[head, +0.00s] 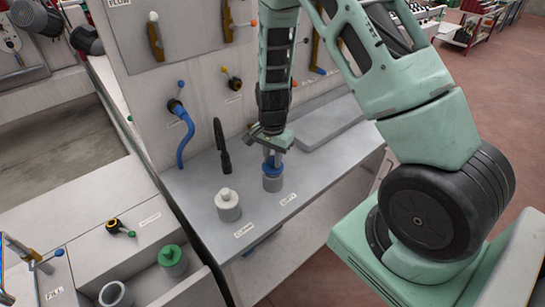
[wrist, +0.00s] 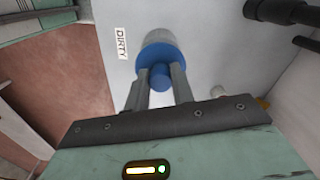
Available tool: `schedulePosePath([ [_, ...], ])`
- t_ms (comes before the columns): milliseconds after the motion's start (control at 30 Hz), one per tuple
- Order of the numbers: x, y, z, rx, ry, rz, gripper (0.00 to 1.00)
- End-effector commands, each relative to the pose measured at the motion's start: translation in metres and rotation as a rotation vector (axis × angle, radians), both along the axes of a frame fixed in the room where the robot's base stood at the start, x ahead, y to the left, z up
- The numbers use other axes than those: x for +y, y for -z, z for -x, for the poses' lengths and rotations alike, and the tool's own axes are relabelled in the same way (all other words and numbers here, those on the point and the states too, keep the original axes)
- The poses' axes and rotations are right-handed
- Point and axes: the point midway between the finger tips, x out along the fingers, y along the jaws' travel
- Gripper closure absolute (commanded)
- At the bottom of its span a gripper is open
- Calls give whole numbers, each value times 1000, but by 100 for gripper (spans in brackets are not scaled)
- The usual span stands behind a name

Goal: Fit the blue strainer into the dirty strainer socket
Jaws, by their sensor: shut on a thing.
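The blue strainer (head: 271,170) is upright, with its blue flange at the top of the grey dirty strainer socket (head: 272,185) on the bench. My gripper (head: 271,155) points down from above and is shut on the strainer's knob. In the wrist view, the two fingers (wrist: 159,80) grip either side of the knob, and the blue flange (wrist: 160,60) covers the mouth of the grey socket (wrist: 162,37). The DIRTY label (wrist: 121,42) is beside it. I cannot tell whether the flange is fully seated.
A green-topped container (head: 172,258) is at the lower left. The bench's front right is clear.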

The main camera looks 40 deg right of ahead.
Motion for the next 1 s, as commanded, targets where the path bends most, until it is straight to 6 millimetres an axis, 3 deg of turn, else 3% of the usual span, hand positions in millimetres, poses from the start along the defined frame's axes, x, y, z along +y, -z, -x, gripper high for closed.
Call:
schedulePosePath([
  [833,0,21,0,-1,0,0,100],
  [867,0,20,0,-1,1,0,70],
  [900,0,20,0,-1,1,0,59],
  [933,0,20,0,-1,0,0,51],
  [1000,0,20,0,-1,0,0,51],
])
